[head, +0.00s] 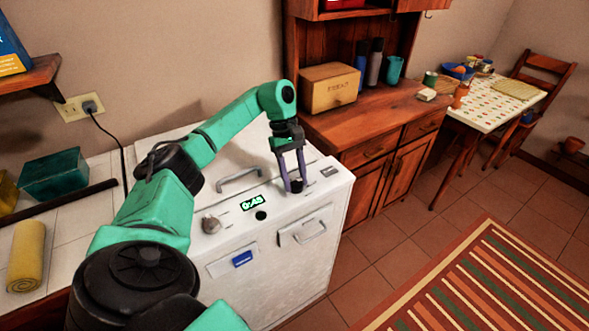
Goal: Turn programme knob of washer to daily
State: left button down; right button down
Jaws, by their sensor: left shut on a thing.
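The white washer (278,262) stands in front of me, with its control panel along the sloping top front edge. A green display (252,202) on the panel reads 0:45. My left gripper (296,187) points down at the right part of the panel, with its purple fingers shut on a small dark knob (297,184). The fingers partly hide this knob, so its setting and any programme marks cannot be read. A grey knob (211,224) sits left of the display, and a black round button (260,215) sits just below it. My right gripper is not in view.
A handle (239,180) rises from the washer top behind the panel. A wooden cabinet (380,121) with a bread box (329,87) stands at the right back. A yellow rolled towel (26,257) lies on the left counter.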

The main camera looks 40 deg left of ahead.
pick_arm(q)
jog(key=shift+w+r+m, duration=0.1)
jog(key=shift+m, duration=0.4)
jog(key=shift+c, duration=1.8)
grip_release()
jog(key=v, duration=0.5)
jog(key=shift+w+r, duration=0.15)
jog(key=shift+r, duration=0.2)
jog(key=p+v, duration=0.5)
jog(key=v, duration=0.3)
jog(key=shift+w+r+p, duration=0.15)
jog(key=shift+r+p, duration=0.2)
jog(key=shift+p, duration=0.05)
jog(key=shift+a, duration=0.1)
